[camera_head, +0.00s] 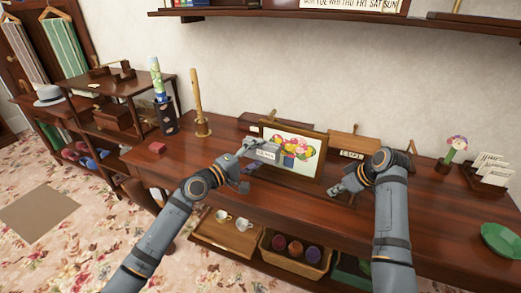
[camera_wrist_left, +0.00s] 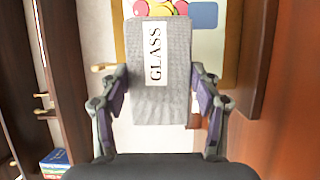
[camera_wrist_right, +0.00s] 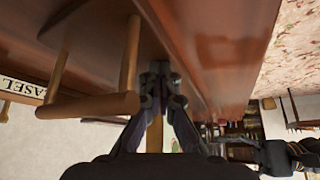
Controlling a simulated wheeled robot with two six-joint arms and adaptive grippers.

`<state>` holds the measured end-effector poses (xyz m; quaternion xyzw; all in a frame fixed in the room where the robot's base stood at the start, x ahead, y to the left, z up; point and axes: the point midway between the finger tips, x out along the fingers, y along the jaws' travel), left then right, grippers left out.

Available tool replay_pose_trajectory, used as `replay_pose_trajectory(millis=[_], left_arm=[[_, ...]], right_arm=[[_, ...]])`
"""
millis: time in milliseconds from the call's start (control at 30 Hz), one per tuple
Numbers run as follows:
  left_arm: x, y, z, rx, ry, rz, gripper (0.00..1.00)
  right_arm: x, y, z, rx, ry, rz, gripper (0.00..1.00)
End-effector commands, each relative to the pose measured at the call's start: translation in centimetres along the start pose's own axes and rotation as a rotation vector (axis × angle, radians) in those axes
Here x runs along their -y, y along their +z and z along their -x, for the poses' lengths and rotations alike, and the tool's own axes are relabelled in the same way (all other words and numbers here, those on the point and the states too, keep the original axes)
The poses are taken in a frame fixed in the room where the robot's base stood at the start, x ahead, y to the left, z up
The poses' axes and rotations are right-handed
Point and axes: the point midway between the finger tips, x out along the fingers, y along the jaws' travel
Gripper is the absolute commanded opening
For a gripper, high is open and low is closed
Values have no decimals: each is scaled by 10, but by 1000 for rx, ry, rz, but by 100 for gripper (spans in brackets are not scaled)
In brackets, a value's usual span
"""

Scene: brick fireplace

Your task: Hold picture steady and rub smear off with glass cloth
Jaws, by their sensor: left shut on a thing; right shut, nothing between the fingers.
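The framed flower picture (camera_head: 306,148) stands upright on the dark wooden counter; part of it shows behind the cloth in the left wrist view (camera_wrist_left: 225,45). My left gripper (camera_head: 250,149) is shut on a grey cloth labelled GLASS (camera_wrist_left: 178,75), held in front of the picture's left part. I cannot tell whether the cloth touches the glass. No smear can be made out, and the cloth covers part of the picture. My right gripper (camera_head: 337,188) is shut and empty near the picture's lower right corner; its closed fingertips (camera_wrist_right: 160,85) show in the right wrist view.
A wooden stand labelled EASEL (camera_head: 351,154) is behind and right of the picture. A wooden handle post (camera_head: 198,100) and a dark patterned holder (camera_head: 166,117) stand left. A green bowl (camera_head: 503,240) and a card rack (camera_head: 490,172) are right. The counter's left part is mostly clear.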

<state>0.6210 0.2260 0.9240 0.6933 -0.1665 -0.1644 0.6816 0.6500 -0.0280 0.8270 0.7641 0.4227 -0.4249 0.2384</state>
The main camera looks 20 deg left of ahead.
Motion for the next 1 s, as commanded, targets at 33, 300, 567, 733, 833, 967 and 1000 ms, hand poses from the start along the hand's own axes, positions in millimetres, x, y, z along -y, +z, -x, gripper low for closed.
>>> replay_pose_trajectory(millis=[33, 300, 567, 733, 833, 967, 1000], left_arm=[[2, 2, 6, 0, -3, -3, 38], [0, 9, 19, 3, 0, 0, 38], [1, 10, 22, 2, -1, 0, 38], [2, 15, 39, 0, -4, -3, 38], [1, 19, 45, 3, -2, -1, 38], [0, 20, 47, 3, 1, 1, 38], [0, 20, 47, 3, 2, 1, 38]], right_arm=[[2, 7, -6, 15, -11, -6, 0], [2, 7, -6, 15, -11, -6, 0], [2, 7, -6, 15, -11, -6, 0], [2, 7, -6, 15, -11, -6, 0], [2, 7, -6, 15, -11, -6, 0], [2, 7, -6, 15, -11, -6, 0], [2, 7, -6, 15, -11, -6, 0]])
